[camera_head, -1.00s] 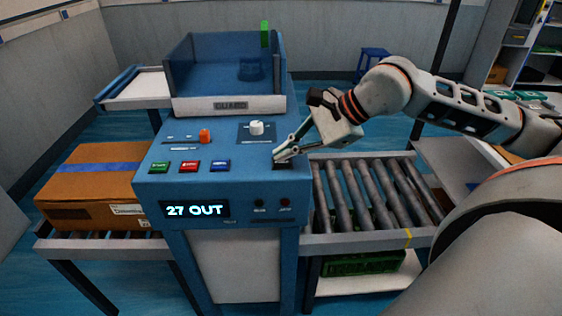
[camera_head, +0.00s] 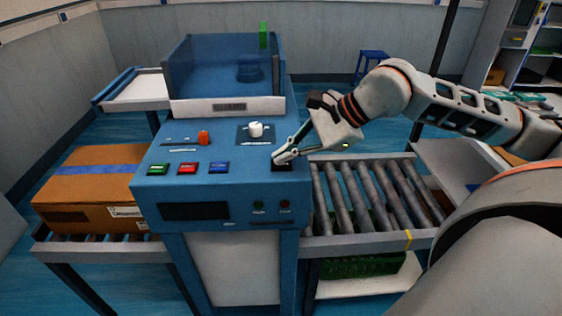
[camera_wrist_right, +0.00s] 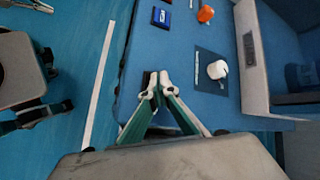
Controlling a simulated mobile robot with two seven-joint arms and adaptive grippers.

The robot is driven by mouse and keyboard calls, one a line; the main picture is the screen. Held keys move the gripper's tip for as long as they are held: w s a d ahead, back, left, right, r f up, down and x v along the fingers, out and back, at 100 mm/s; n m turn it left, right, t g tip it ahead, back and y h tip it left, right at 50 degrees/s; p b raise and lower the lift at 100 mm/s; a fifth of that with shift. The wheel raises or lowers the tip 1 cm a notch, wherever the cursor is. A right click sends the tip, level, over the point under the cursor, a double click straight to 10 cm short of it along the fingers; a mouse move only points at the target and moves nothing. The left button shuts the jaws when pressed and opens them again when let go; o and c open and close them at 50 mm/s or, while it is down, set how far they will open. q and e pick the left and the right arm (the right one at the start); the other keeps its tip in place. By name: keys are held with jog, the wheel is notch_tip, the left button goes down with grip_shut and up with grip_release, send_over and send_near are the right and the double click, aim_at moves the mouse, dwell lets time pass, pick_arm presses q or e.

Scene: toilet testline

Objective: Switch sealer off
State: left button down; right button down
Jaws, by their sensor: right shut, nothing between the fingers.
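The sealer (camera_head: 185,215) is a blue machine with a sloped control panel and a dark, blank display (camera_head: 194,211). A dark switch (camera_head: 282,167) sits at the panel's right front corner. My right gripper (camera_head: 280,158) is shut and empty, its fingertips at this switch and partly covering it. Contact cannot be told for sure. In the right wrist view the fingertips (camera_wrist_right: 158,82) are together over the dark switch, near the panel edge. The switch's position is hard to read.
The panel also has a green button (camera_head: 159,169), a red button (camera_head: 188,168), a blue button (camera_head: 219,167), an orange knob (camera_head: 203,138) and a white knob (camera_head: 256,129). A roller conveyor (camera_head: 372,195) runs right. A cardboard box (camera_head: 92,190) stands left.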

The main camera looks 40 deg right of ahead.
aim_at(285, 164)
jog(key=shift+r, duration=0.5)
pick_arm(q)
jog(key=shift+r, duration=0.1)
jog(key=shift+r, duration=0.1)
pick_arm(e)
jog(key=shift+r, duration=0.1)
